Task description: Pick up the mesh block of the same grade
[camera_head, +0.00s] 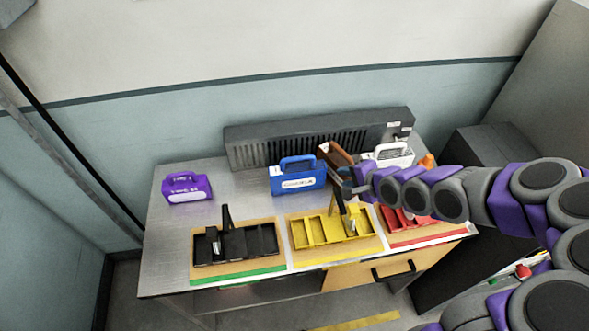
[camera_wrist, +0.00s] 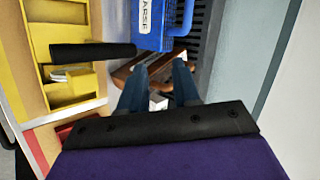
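A blue block with a handle (camera_head: 298,178) stands at the back middle of the table; its label is too small to read there. In the wrist view the blue block (camera_wrist: 172,30) shows label letters like "ARSE", partly cut off. A purple block with a handle (camera_head: 187,188) stands at the left. A white block with a handle (camera_head: 394,155) stands at the back right, partly behind my arm. My gripper (camera_head: 347,183) is right of the blue block, above the table. In the wrist view its fingers (camera_wrist: 159,68) are apart, with a brown object beyond them.
A black tray (camera_head: 236,244), a yellow tray (camera_head: 322,231) and a red tray (camera_head: 393,222) line the front. A grey vented unit (camera_head: 290,136) runs along the back. Clear table lies between the purple and blue blocks.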

